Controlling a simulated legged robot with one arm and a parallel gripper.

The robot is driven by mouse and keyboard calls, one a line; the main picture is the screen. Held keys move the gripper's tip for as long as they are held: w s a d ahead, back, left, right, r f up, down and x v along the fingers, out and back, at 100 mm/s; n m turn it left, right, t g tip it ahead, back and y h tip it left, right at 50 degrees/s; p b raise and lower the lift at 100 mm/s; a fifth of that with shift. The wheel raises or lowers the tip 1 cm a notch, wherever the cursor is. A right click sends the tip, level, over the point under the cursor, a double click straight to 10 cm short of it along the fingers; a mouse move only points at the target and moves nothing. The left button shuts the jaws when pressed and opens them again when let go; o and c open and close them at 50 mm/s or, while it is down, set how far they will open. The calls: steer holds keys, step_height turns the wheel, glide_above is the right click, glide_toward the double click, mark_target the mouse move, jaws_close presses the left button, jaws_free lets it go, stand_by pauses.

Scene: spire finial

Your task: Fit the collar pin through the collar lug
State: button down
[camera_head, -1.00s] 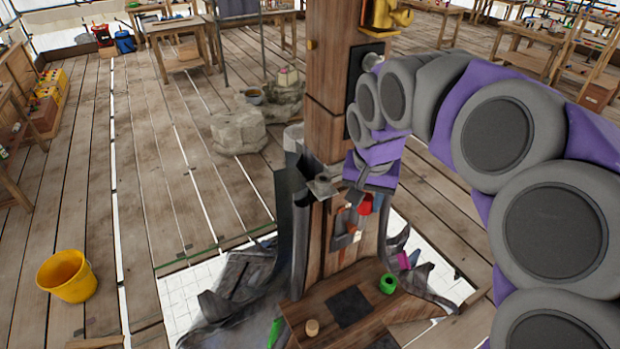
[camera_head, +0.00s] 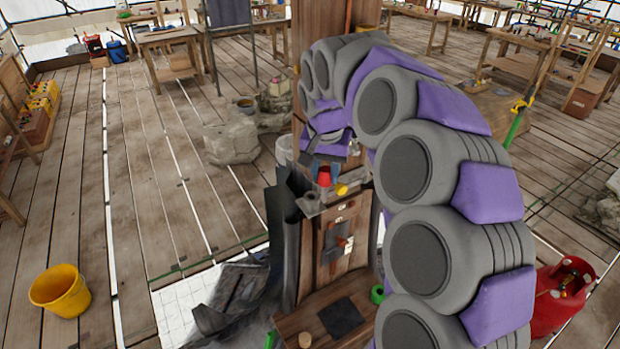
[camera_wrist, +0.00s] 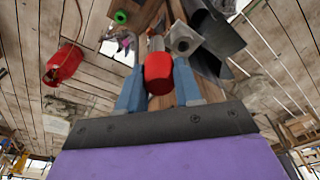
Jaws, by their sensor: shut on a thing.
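The collar pin (camera_wrist: 158,73) has a red head and a short grey shank pointing away from the wrist. My gripper (camera_wrist: 158,88) is shut on its red head, with one blue finger on each side. The collar lug (camera_wrist: 183,40) is a grey block with a round hole, just right of the shank in the wrist view. The shank appears beside the hole, not in it. In the head view the red head (camera_head: 324,177) hangs under my gripper (camera_head: 325,166), slightly above and right of the lug (camera_head: 311,204). The pin's tip is hidden there.
The wooden post (camera_head: 330,245) carries small fittings. A yellow piece (camera_head: 341,189) shows close to the red head. Dark bent sheets (camera_head: 283,235) stand left of the lug. A green roll (camera_head: 377,293) lies on the base; a red gas bottle (camera_head: 562,298) stands at right.

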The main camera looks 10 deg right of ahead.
steer(key=shift+w+a+p, duration=0.5)
steer(key=shift+w+a, duration=0.8)
steer(key=shift+w, duration=1.4)
steer(key=f, duration=0.3)
steer(key=f+p, duration=0.1)
steer(key=f, duration=0.3)
steer(key=shift+s+d+f, duration=0.15)
steer(key=shift+d+f, duration=0.05)
steer(key=shift+w, duration=0.2)
steer(key=c, duration=1)
jaws_free()
steer(key=shift+s+d+r, duration=0.15)
steer(key=shift+o, duration=1.2)
steer(key=shift+d, duration=0.1)
